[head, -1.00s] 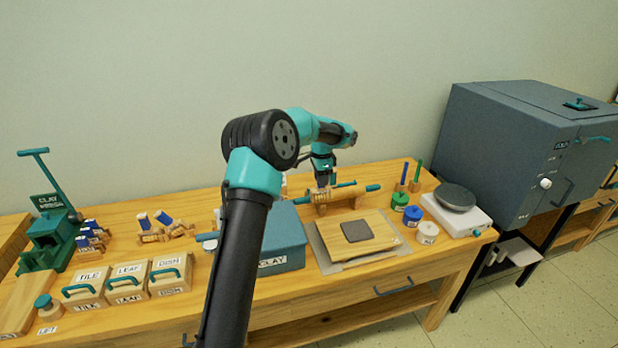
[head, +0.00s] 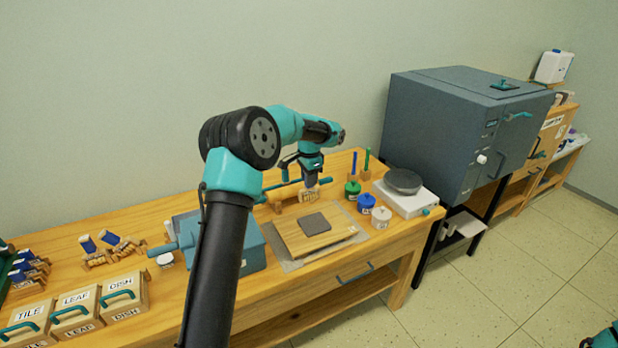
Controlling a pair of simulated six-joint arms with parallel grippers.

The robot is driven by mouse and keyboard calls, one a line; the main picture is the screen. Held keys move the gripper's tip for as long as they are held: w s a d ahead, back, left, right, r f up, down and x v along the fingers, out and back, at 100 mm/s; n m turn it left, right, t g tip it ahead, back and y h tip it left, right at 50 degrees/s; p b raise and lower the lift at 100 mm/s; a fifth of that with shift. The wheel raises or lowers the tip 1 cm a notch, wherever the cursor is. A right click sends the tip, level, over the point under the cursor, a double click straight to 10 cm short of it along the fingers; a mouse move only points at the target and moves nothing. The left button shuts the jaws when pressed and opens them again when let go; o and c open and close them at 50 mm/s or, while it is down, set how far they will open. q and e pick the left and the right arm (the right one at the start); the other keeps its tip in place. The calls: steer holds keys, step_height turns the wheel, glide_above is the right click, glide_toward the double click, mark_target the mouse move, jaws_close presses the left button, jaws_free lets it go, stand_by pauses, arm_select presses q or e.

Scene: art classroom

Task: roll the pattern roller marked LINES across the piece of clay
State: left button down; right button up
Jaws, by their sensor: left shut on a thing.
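The piece of clay (head: 314,224) is a dark grey flat square on a wooden board (head: 290,236). My left gripper (head: 310,187) is just behind the clay, shut on a small wooden roller (head: 309,196). The roller appears raised behind the clay and apart from it, though the gap is hard to judge. Marks show on it, but they are too small to read.
A rolling pin with teal handles (head: 284,195) lies behind the board. A blue-grey box (head: 250,250) is close on the left. More blue-handled rollers (head: 108,252) rest further left.

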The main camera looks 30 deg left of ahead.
mark_target(309, 195)
arm_select(q)
steer(key=shift+f, duration=3.3)
steer(key=shift+f, duration=0.65)
steer(key=shift+w+a, duration=0.15)
steer(key=shift+a, duration=0.1)
steer(key=shift+d, duration=0.2)
steer(key=shift+s+d, duration=0.45)
steer(key=shift+d, duration=0.05)
